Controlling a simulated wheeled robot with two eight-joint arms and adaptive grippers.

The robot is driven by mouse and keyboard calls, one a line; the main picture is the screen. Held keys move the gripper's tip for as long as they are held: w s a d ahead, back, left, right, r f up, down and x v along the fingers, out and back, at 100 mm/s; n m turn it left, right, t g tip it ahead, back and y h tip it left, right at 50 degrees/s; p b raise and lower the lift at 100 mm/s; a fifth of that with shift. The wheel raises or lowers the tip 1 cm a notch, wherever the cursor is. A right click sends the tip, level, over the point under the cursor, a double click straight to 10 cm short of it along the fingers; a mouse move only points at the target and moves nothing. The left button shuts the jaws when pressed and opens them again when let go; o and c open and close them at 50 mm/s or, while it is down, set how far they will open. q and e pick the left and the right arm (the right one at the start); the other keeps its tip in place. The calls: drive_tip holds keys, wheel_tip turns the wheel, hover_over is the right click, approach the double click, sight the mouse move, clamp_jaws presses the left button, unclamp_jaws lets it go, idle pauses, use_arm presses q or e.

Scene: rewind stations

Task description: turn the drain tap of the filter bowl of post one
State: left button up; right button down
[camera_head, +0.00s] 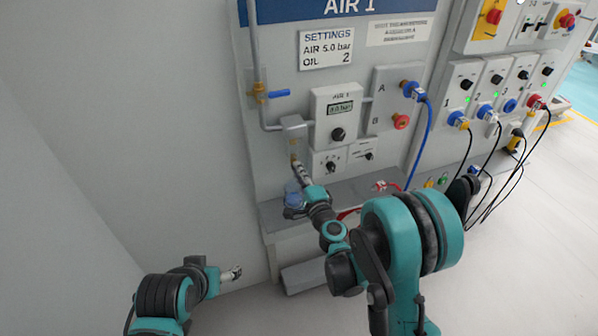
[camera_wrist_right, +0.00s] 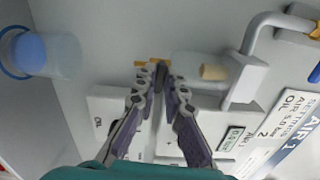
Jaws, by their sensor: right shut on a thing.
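Post one is the grey panel headed AIR 1 (camera_head: 340,62). Its filter bowl is clear with a tan core (camera_wrist_right: 200,66). At the bowl's lower end is the small brass drain tap (camera_wrist_right: 143,63). My right gripper (camera_wrist_right: 160,72) is shut on the drain tap, and its fingertips partly hide it. In the head view my right gripper (camera_head: 296,168) is just below the grey filter head (camera_head: 293,124), and the bowl is mostly hidden there. My left gripper (camera_head: 232,273) is low at the left, away from the panel; its jaws are too small to read.
A clear cup with blue (camera_head: 293,197) stands on the ledge below; it also shows in the right wrist view (camera_wrist_right: 52,53). A blue-handled valve (camera_head: 279,93) is on the pipe at left. A regulator box (camera_head: 338,115) and a blue hose (camera_head: 427,125) are at right. Left floor is clear.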

drive_tip(key=shift+n, duration=0.5)
drive_tip(key=c, duration=1.6)
unclamp_jaws()
drive_tip(key=shift+w, duration=0.1)
